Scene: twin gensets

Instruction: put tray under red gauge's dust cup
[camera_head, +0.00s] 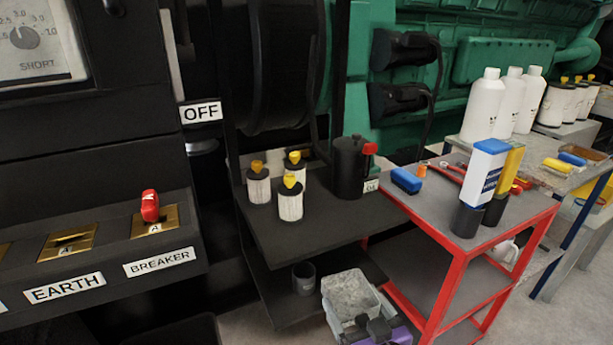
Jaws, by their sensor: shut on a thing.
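A grey, see-through tray (349,292) with a speckled inside is at the bottom centre, in front of the dark shelf unit and left of the red cart. My gripper (370,322) is at the tray's near edge, shut on it, at the bottom of the view. I see no red gauge; a white dial (28,38) marked SHORT is at the top left. A small dark cup (304,278) stands on the lower dark shelf, just left of the tray. I cannot tell whether it is the dust cup.
The upper dark shelf (300,232) holds white filters (290,200) and a black can (350,168) with a red cap. The red cart (432,300) stands close on the right with bottles and tools. A black panel (150,238) with a red BREAKER handle is left.

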